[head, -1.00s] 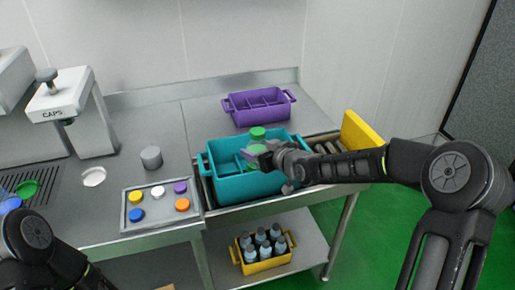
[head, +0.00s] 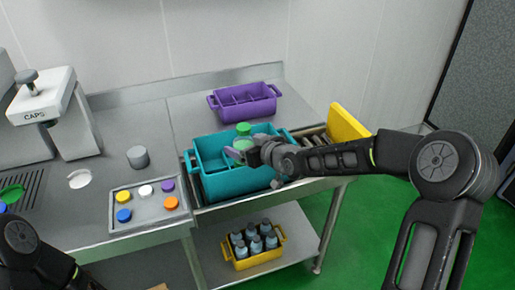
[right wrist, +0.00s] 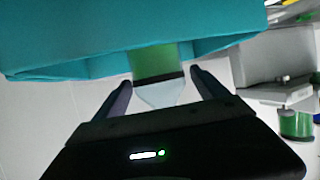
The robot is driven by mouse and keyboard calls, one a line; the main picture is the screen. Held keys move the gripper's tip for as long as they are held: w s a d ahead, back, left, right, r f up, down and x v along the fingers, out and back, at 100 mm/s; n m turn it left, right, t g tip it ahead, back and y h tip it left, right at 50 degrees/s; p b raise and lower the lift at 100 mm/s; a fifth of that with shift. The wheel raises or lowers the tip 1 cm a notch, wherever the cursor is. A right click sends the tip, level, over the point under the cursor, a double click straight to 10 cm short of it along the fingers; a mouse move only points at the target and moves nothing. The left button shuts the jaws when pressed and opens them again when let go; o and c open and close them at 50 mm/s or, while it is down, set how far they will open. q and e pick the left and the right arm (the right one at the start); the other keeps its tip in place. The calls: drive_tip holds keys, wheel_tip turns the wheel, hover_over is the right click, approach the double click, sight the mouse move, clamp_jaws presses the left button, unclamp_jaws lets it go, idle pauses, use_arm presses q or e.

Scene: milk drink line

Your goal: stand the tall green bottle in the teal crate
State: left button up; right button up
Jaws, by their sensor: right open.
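The green-capped bottle (head: 243,130) is upright in the teal crate (head: 228,188), its top above the rim; its lower part is hidden by the crate and my gripper. In the right wrist view, its green part, a dark band and a pale part (right wrist: 160,93) show between the fingers. The teal crate wall (right wrist: 60,35) fills the top of that view. My right gripper (head: 240,153) is open around the bottle, with a finger on each side and visible gaps. My left arm shows at the lower left, but its gripper is out of view.
A purple divided crate (head: 228,107) stands behind. A yellow panel (head: 346,124) rises right of the teal crate, beside rollers. A tray (head: 147,212) of coloured caps and a grey cylinder (head: 138,157) are left. A yellow crate (head: 254,262) of bottles is on the lower shelf.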

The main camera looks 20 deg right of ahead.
drive_tip(key=p+v, duration=0.1)
drive_tip(key=v, duration=1)
drive_tip(key=shift+s+p, duration=0.25)
drive_tip(key=shift+p, duration=0.05)
drive_tip(key=shift+d+r, duration=0.1)
drive_tip(key=s+a+f+m+g+y, duration=0.1)
drive_tip(key=s+a+f+m+g, duration=0.3)
drive_tip(key=f, duration=0.7)
drive_tip(key=s+a+f+g, duration=0.1)
drive_tip(key=s+a+f, duration=0.45)
drive_tip(key=f, duration=0.45)
drive_tip(key=s+a+f+m+g, duration=0.1)
drive_tip(key=s+a+f+g, duration=0.1)
drive_tip(key=s+f, duration=0.6)
drive_tip(key=s+a+f+g+h, duration=0.1)
drive_tip(key=s+f+g, duration=0.4)
drive_tip(key=s, duration=0.9)
wheel_tip(320, 180, down, 4)
drive_tip(key=shift+a+r+m+h, duration=0.3)
drive_tip(key=shift+a+m, duration=0.1)
drive_tip(key=shift+a, duration=0.15)
